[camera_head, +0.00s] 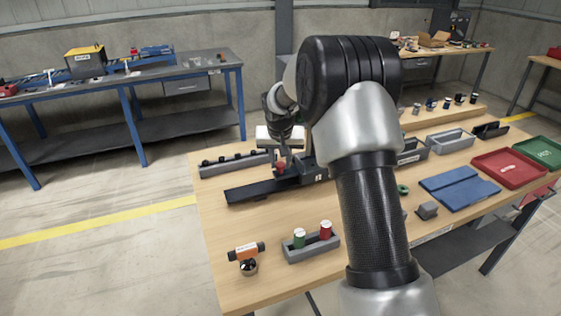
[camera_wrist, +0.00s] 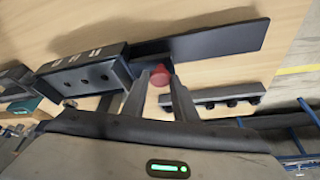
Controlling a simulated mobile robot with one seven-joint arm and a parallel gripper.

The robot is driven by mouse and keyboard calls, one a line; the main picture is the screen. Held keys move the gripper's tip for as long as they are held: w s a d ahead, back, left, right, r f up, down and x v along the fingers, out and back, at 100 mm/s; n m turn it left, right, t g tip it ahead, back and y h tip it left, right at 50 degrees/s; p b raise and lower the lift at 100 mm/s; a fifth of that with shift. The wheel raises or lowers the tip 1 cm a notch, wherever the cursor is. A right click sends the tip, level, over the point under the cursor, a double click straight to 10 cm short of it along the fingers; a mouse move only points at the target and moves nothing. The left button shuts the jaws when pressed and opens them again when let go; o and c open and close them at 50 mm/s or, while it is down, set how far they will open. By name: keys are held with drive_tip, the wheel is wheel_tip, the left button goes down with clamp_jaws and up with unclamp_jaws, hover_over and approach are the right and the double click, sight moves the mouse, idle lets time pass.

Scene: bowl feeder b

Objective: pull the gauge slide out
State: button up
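The gauge (camera_head: 310,168) is a dark block on the wooden table. A long flat black bar (camera_head: 248,191) runs out from it to the left, and the bar also shows in the wrist view (camera_wrist: 215,42). A red knob (camera_head: 280,167) stands by the block where the bar meets it. My gripper (camera_head: 284,155) points down over the knob. In the wrist view my two fingertips (camera_wrist: 161,76) flank the red knob closely, one on each side. I cannot tell whether they press on it. The knob's lower part and its joint with the slide are hidden.
A dark rack (camera_head: 235,164) with several knobs lies behind the bar. In front stand a grey holder (camera_head: 312,248) with green and red cylinders and an orange-and-black part (camera_head: 246,252). The table left of the bar's end is free.

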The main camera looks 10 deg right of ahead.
clamp_jaws()
drive_tip(key=s+a+b, duration=0.1)
drive_tip(key=s+a, duration=0.1)
drive_tip(key=a, duration=1)
drive_tip(key=s+a+b, duration=0.2)
drive_tip(key=s+a, duration=0.1)
drive_tip(key=a, duration=0.9)
drive_tip(key=shift+a, duration=0.15)
drive_tip(key=o, duration=0.6)
unclamp_jaws()
drive_tip(key=shift+o, duration=0.2)
drive_tip(key=p+v, duration=0.1)
drive_tip(key=v, duration=1.6)
drive_tip(key=shift+r, duration=0.25)
